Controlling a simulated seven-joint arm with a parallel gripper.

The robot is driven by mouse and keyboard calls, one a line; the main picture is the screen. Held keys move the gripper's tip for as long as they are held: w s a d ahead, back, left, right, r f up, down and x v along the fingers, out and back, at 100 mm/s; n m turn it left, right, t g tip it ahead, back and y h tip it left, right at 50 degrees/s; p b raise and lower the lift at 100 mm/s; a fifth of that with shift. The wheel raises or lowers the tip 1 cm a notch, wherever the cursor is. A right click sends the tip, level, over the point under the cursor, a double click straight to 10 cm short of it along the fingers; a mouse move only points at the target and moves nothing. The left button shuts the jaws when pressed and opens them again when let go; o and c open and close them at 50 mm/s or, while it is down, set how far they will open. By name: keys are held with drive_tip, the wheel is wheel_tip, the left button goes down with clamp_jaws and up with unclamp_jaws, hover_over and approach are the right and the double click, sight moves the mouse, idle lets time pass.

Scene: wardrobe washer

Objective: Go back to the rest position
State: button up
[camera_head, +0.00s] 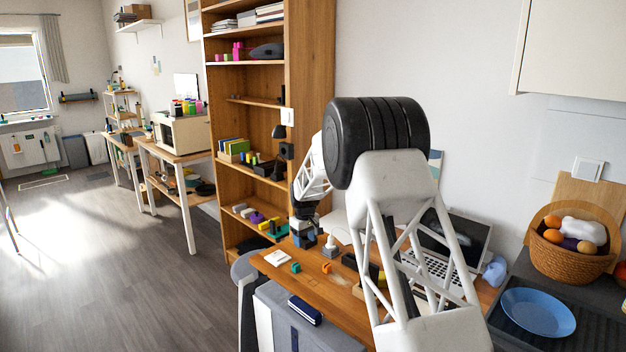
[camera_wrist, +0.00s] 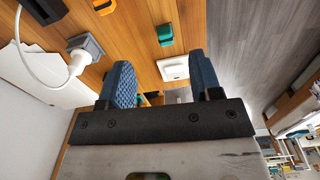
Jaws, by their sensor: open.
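My gripper (camera_head: 304,240) hangs over the far left part of the wooden desk (camera_head: 322,288), beyond my white lattice arm. In the wrist view its two blue ribbed fingers (camera_wrist: 162,78) stand wide apart with nothing held between them. A small white square piece (camera_wrist: 174,68) lies on the desk just past the fingertips; it also shows in the head view (camera_head: 278,258). A teal piece (camera_wrist: 165,35) lies near it. The part of the desk behind my arm is hidden.
An open laptop (camera_head: 440,266) stands on the desk's right side. A white-corded object (camera_wrist: 88,48) is close to the left finger. A tall shelf (camera_head: 240,185) rises behind the desk. A blue plate (camera_head: 538,312) and a basket (camera_head: 572,262) are at right. Floor at left is clear.

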drive_tip(key=s+d+r+m, duration=0.1)
drive_tip(key=s+d+r, duration=0.4)
drive_tip(key=s+r, duration=0.4)
drive_tip(key=s+d+r+m+t, duration=0.15)
drive_tip(key=s+d+r, duration=0.25)
drive_tip(key=s+r, duration=0.5)
drive_tip(key=s+d+r+m, duration=0.2)
drive_tip(key=s+d+r, duration=0.3)
drive_tip(key=s, duration=0.8)
drive_tip(key=s+d+m, duration=0.1)
drive_tip(key=s+d, duration=0.1)
drive_tip(key=s, duration=1)
drive_tip(key=s+d+f+m, duration=0.1)
drive_tip(key=s+d, duration=0.2)
drive_tip(key=s, duration=1)
drive_tip(key=s+d+m, duration=0.1)
drive_tip(key=s+d, duration=0.1)
drive_tip(key=s, duration=1)
drive_tip(key=shift+s+d+f+m+t, duration=0.3)
drive_tip(key=shift+s+f+m+t, duration=0.05)
drive_tip(key=shift+f+t, duration=0.1)
